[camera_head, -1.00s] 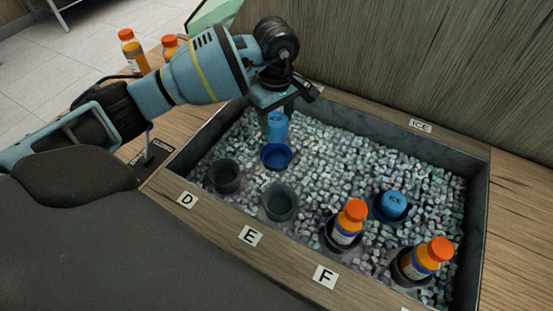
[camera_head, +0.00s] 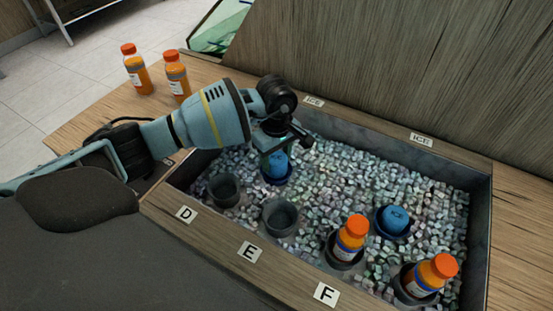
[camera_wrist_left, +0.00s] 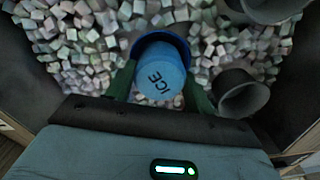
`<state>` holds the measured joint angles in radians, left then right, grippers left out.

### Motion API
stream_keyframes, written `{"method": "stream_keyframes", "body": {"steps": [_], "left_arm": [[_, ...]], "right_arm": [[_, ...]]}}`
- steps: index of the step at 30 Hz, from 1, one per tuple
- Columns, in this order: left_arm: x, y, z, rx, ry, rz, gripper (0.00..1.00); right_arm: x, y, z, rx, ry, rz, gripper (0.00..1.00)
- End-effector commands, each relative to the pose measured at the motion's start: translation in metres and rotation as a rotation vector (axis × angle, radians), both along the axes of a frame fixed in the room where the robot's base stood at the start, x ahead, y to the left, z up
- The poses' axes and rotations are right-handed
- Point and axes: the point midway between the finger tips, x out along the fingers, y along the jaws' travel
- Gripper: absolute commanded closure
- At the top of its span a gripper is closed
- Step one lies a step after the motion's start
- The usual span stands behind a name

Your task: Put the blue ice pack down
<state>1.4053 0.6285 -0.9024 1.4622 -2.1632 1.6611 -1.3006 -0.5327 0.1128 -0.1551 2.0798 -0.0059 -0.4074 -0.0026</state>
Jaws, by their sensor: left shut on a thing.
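The blue ice pack (camera_head: 277,165), a small cylinder marked ICE, stands in the left blue holder (camera_head: 275,181) in the ice bin. My left gripper (camera_head: 274,150) is above it, shut on its upper part. The left wrist view shows the ice pack (camera_wrist_left: 158,76) between the two green fingers (camera_wrist_left: 160,92), with its lower end inside the blue holder's rim (camera_wrist_left: 176,39). I cannot tell whether it rests on the holder's bottom. My right gripper is not in view.
A second blue ice pack (camera_head: 394,218) sits in a holder at the right. Dark empty cups (camera_head: 224,190) (camera_head: 280,217) stand near labels D and E. Two orange bottles (camera_head: 349,240) (camera_head: 431,277) stand in front holders, and two more (camera_head: 136,70) (camera_head: 176,76) on the counter behind my arm.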

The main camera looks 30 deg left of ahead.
Motion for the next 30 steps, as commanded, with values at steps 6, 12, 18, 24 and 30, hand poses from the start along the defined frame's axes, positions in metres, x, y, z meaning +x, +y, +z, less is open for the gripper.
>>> {"method": "stream_keyframes", "body": {"steps": [6, 12, 18, 24, 30], "left_arm": [[0.0, 0.0, -0.012, -0.001, -0.001, 0.0, 0.73], [0.0, 0.0, -0.013, 0.0, -0.001, 0.0, 0.73], [0.0, 0.0, -0.019, 0.0, -0.001, 0.0, 0.73], [0.0, 0.0, -0.018, 0.0, 0.0, 0.0, 0.26], [0.0, 0.0, -0.018, 0.0, 0.0, 0.0, 0.26]], "right_arm": [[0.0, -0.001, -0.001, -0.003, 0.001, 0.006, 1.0], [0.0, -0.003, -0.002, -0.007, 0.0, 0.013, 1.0], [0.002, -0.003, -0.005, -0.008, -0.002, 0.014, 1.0], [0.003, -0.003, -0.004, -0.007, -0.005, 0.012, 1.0], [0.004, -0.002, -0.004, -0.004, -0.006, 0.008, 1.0]]}}
